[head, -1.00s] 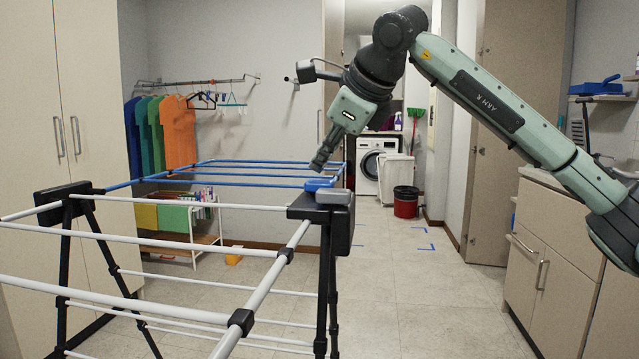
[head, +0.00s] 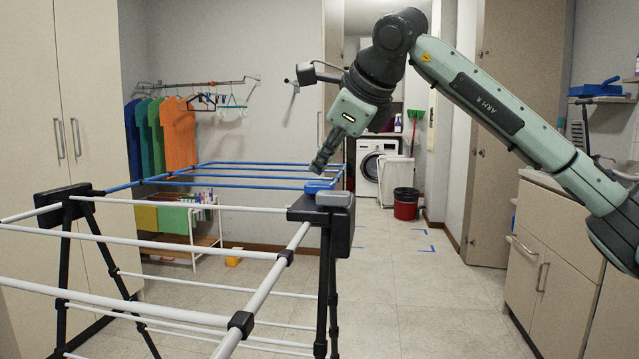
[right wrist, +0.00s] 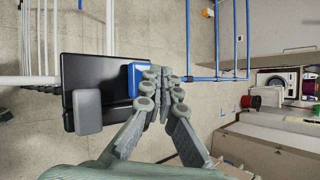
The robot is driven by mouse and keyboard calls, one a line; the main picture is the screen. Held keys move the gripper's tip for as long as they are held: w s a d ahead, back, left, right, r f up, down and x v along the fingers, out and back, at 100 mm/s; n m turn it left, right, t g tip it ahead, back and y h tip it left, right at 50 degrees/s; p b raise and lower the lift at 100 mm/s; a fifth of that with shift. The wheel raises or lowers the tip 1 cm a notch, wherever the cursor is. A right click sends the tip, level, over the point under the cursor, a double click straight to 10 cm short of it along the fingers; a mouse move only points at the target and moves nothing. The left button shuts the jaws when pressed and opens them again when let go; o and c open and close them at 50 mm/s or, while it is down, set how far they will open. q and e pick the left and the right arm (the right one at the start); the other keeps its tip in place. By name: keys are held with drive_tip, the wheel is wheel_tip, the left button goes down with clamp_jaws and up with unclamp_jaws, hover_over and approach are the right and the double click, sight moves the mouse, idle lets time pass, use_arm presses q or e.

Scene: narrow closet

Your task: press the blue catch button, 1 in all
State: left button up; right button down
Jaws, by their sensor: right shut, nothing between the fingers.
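The blue catch button (head: 318,186) sits on a black hinge block (head: 341,228) at the right corner of the drying rack. It also shows in the right wrist view (right wrist: 134,68), beside a grey button (right wrist: 88,110). My right gripper (head: 319,169) points down just above the blue button. In the right wrist view the closed fingertips (right wrist: 168,76) are close beside the blue button and partly cover its edge. I cannot tell whether they touch it. The right gripper is shut and empty. My left gripper is not in view.
The drying rack's white rails (head: 185,243) fill the front left, with blue rails (head: 240,173) behind. Clothes (head: 178,133) hang by the back wall. Cabinets (head: 555,240) stand at right. A red bucket (head: 405,208) and washing machine (head: 370,168) are farther back. The floor right of the rack is clear.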

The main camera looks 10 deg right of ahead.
sight(322, 184)
drive_tip(key=shift+f+b, duration=0.35)
drive_tip(key=shift+f, duration=0.15)
drive_tip(key=shift+f+b, duration=0.7)
drive_tip(key=shift+f, duration=0.25)
idle(0.9)
drive_tip(key=shift+r, duration=0.1)
drive_tip(key=shift+r+p, duration=1)
drive_tip(key=shift+r, duration=0.25)
wheel_tip(322, 184, up, 5)
drive_tip(key=p, duration=0.4)
drive_tip(key=shift+r, duration=0.1)
